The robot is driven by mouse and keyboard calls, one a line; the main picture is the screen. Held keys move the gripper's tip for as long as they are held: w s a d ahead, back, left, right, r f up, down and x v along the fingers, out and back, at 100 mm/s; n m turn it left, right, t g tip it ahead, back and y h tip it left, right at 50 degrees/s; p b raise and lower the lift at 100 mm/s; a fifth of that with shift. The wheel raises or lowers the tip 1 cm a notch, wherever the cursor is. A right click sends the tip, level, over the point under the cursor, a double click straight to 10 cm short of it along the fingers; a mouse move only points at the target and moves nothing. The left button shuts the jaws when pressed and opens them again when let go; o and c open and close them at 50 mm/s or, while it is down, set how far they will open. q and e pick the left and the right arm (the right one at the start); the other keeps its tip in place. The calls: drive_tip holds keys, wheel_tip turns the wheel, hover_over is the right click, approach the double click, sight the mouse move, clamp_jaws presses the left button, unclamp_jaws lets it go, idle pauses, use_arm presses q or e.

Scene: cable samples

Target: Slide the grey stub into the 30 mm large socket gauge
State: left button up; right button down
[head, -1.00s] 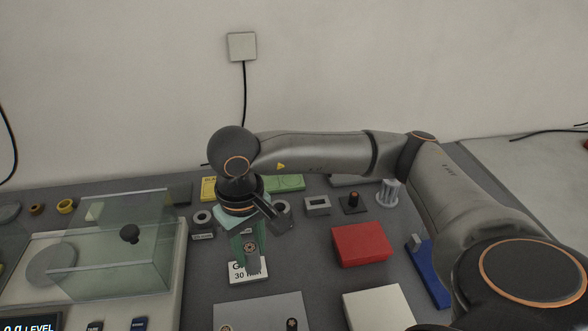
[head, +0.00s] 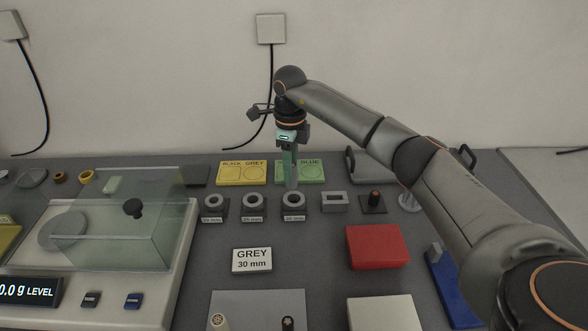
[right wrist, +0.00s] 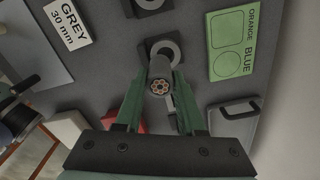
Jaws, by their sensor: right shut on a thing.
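The grey stub (head: 291,180) is a short grey cylinder, held upright. The rightmost of three round socket gauges (head: 293,201) is a dark block with a grey ring and a small label, hard to read but apparently 30 mm. The stub's lower end appears just above or behind this ring; I cannot tell whether they touch. A ring also shows beyond the stub in the right wrist view (right wrist: 155,47). My left gripper is not in view.
Two similar gauges (head: 252,201) (head: 213,203) stand to the left, and a rectangular-slot gauge (head: 334,202) to the right. Yellow (head: 233,181) and green (head: 314,177) marked plates lie behind. A GREY 30 mm card (head: 252,261) and a red box (head: 377,247) are in front.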

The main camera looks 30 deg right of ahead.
sight(294, 179)
drive_tip(key=shift+w+d+f+m, duration=0.1)
drive_tip(key=shift+d+f+m, duration=0.15)
drive_tip(key=shift+m, duration=0.3)
drive_tip(key=shift+w+d+f+m, duration=0.15)
drive_tip(key=shift+d+m, duration=0.2)
drive_tip(key=shift+m, duration=0.2)
drive_tip(key=shift+r, duration=0.1)
drive_tip(key=shift+f+b, duration=0.95)
drive_tip(key=shift+f, duration=1.25)
